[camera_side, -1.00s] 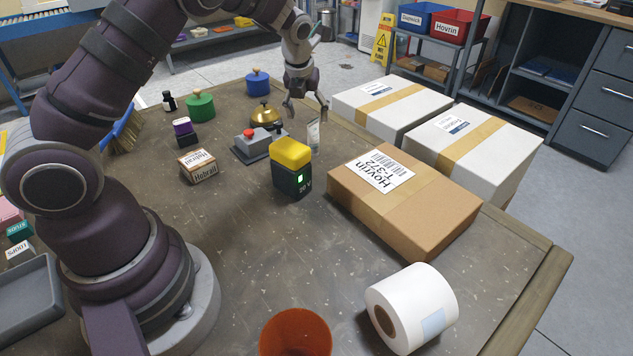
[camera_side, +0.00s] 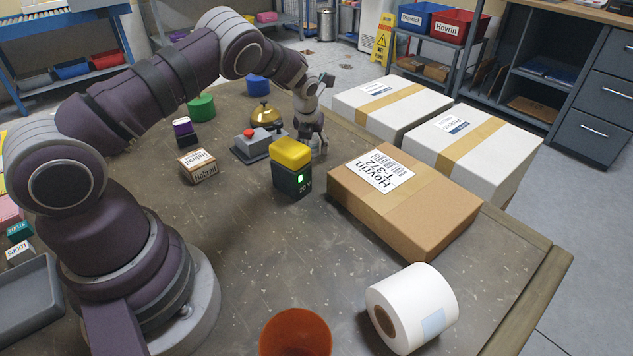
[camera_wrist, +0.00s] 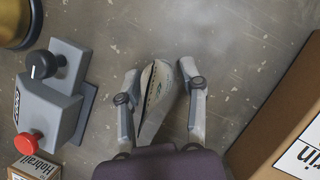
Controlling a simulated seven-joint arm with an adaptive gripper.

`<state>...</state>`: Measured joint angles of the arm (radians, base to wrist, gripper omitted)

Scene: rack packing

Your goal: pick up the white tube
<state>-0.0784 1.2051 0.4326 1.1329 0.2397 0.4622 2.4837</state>
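The white tube (camera_wrist: 155,100) stands between the two fingers of my gripper (camera_wrist: 160,72) in the wrist view. Narrow gaps seem to show between the tube and the fingertips, so the fingers look open around it, not clamped. In the side view my gripper (camera_side: 311,143) is low over the table, just behind the yellow-topped device. The tube (camera_side: 316,145) is mostly hidden there by the fingers.
A grey box with a red button (camera_side: 252,146) and a brass bell (camera_side: 265,116) stand to the left. The black-and-yellow device (camera_side: 291,168) is close in front. A brown carton (camera_side: 404,205) lies to the right. Open table (camera_side: 230,250) lies nearer the camera.

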